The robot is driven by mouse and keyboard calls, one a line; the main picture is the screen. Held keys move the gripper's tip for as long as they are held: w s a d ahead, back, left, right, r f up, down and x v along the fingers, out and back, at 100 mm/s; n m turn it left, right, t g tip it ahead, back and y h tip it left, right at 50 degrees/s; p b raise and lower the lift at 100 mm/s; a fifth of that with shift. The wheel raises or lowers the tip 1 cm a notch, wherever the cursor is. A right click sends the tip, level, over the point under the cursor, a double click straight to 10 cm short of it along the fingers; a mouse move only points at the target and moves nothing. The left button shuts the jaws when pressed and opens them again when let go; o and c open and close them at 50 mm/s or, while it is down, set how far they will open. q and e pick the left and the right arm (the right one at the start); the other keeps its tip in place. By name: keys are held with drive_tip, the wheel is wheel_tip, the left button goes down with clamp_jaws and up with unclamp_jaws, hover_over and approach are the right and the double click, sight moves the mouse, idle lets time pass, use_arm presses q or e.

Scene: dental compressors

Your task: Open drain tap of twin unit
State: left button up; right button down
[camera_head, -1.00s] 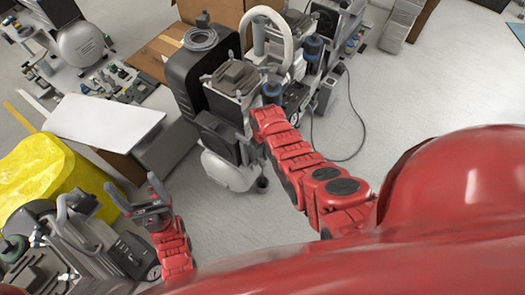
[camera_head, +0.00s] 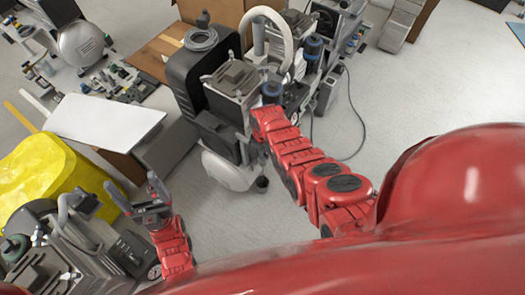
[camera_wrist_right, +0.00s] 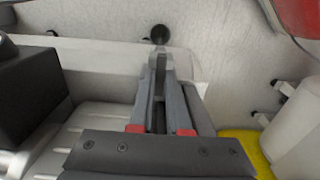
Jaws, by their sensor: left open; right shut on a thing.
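The twin unit (camera_head: 233,78), a dark and grey compressor with a pale tank (camera_head: 230,172) at its foot, stands in the middle of the head view. My right arm reaches to its near side, low by the tank. In the right wrist view my right gripper (camera_wrist_right: 160,75) is shut, with its fingertips close together on a small grey part that seems to be the drain tap. The fingers largely hide it, so its handle angle cannot be told. My left gripper (camera_head: 133,192) is open and empty at the lower left, apart from the twin unit.
Another compressor (camera_head: 50,265) stands at the lower left, beside a yellow-covered thing (camera_head: 35,180). A white board (camera_head: 105,122) lies left of the twin unit. A dark cable (camera_head: 358,130) loops over the floor at right. The pale floor (camera_head: 225,225) in front is clear.

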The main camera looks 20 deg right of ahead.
drive_tip(key=c, duration=0.9)
unclamp_jaws()
drive_tip(key=shift+r, duration=0.15)
drive_tip(key=shift+r+p, duration=0.35)
drive_tip(key=shift+r, duration=0.25)
wheel_tip(320, 180, up, 16)
drive_tip(key=shift+f+p, duration=0.1)
drive_tip(key=shift+p, duration=0.5)
